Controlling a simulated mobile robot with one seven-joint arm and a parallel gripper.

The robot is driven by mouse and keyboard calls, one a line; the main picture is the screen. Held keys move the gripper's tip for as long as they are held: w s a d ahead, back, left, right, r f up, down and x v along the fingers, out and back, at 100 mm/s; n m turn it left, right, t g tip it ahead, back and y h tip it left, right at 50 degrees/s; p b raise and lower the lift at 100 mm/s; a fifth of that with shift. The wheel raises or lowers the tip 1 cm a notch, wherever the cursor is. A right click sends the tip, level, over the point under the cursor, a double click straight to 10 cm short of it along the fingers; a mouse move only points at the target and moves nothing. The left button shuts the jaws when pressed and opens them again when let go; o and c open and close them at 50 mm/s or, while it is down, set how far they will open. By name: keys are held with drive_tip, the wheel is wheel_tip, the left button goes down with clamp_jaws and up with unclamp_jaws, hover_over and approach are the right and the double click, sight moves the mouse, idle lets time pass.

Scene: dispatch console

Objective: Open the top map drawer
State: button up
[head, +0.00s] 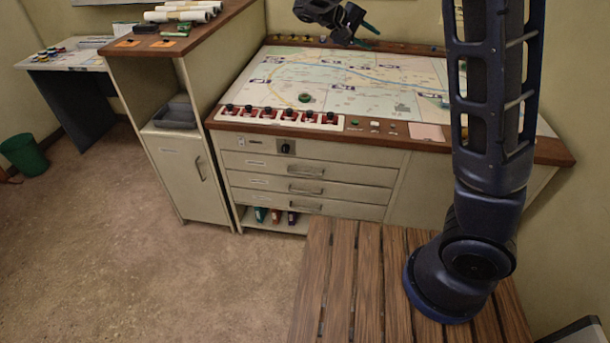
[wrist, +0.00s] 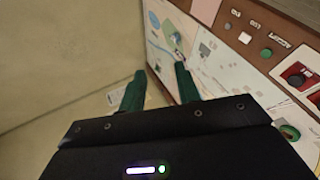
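The map drawers sit in the front of the cream console, below the sloped map top, in the head view. A shallow front panel with a black knob (head: 286,147) is directly under the wooden edge. Below it is the top handled map drawer (head: 340,172), with others stacked under it; all look shut. My gripper (head: 360,32) is high over the far edge of the map, well away from the drawers. In the wrist view its two green fingers (wrist: 158,88) are apart with nothing between them. The drawers are not in the wrist view.
The map table (head: 350,75) has red switches (head: 280,115) along its front edge. A slatted wooden bench (head: 340,285) stands in front, at the right. A cabinet (head: 180,165) with a grey tray is left of the drawers.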

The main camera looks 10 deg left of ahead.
drive_tip(key=s+a+r+n+t+h, duration=0.1)
drive_tip(key=s+a+t, duration=0.15)
drive_tip(key=a, duration=0.65)
drive_tip(key=s+a+r+t+h, duration=0.1)
drive_tip(key=s+a+t, duration=0.15)
drive_tip(key=a, duration=0.65)
drive_tip(key=s+a+r+n+t+h, duration=0.15)
drive_tip(key=a+t, duration=0.25)
drive_tip(key=a, duration=0.5)
approach(305, 174)
drive_tip(key=shift+m+y, duration=0.25)
drive_tip(key=shift+y, duration=0.1)
drive_tip(key=x, duration=1)
drive_tip(key=shift+w, duration=0.15)
clamp_jaws()
